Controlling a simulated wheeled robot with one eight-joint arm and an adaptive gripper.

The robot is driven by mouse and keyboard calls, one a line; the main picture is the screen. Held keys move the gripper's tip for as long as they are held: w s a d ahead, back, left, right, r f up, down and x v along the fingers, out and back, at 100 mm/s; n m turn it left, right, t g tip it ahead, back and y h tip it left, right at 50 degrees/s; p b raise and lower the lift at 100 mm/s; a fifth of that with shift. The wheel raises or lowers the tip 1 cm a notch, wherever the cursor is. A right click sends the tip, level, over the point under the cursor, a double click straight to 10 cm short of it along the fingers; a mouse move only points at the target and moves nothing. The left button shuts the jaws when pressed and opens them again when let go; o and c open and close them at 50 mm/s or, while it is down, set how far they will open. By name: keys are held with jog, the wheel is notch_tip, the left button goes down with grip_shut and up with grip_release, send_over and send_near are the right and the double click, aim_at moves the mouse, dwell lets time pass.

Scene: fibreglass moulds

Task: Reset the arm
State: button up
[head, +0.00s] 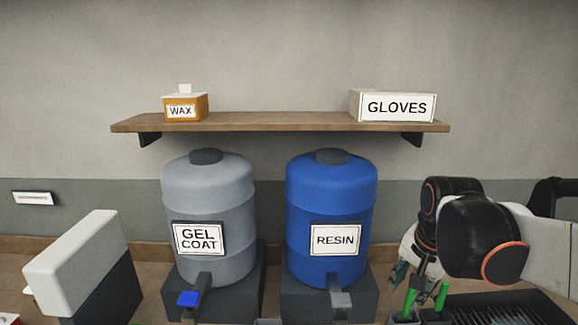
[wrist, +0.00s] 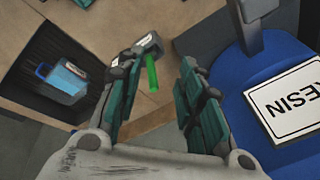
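My gripper (head: 420,270) hangs at the right in the head view, its fingers pointing down over two green handles (head: 441,295) that stand in dark holders. In the wrist view my gripper (wrist: 162,64) has its teal-padded fingers apart, with nothing held between them. One green handle (wrist: 151,73) shows beyond the left finger, and I cannot tell whether it touches that finger. My arm reaches in from the right edge of the head view.
The blue resin drum (head: 331,205) stands close left of my gripper, with the grey gel coat drum (head: 208,210) further left. A shelf (head: 280,122) holds a wax tin (head: 185,106) and gloves box (head: 397,106). A dark ribbed tray (head: 510,308) lies below my arm.

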jog(key=s+a+f+n+t+b, duration=0.1)
jog(key=s+a+f+n, duration=0.1)
jog(key=s+n, duration=0.3)
jog(key=s+a+f+n+t+b, duration=0.1)
jog(key=s+a+f+n+t, duration=0.1)
jog(key=s, duration=0.5)
jog(key=shift+s+a+f+n+t+b, duration=0.15)
jog(key=shift+s+a+n+t+b, duration=0.35)
jog(key=shift+n, duration=0.9)
jog(key=shift+w+a, duration=0.1)
jog(key=shift+w, duration=0.05)
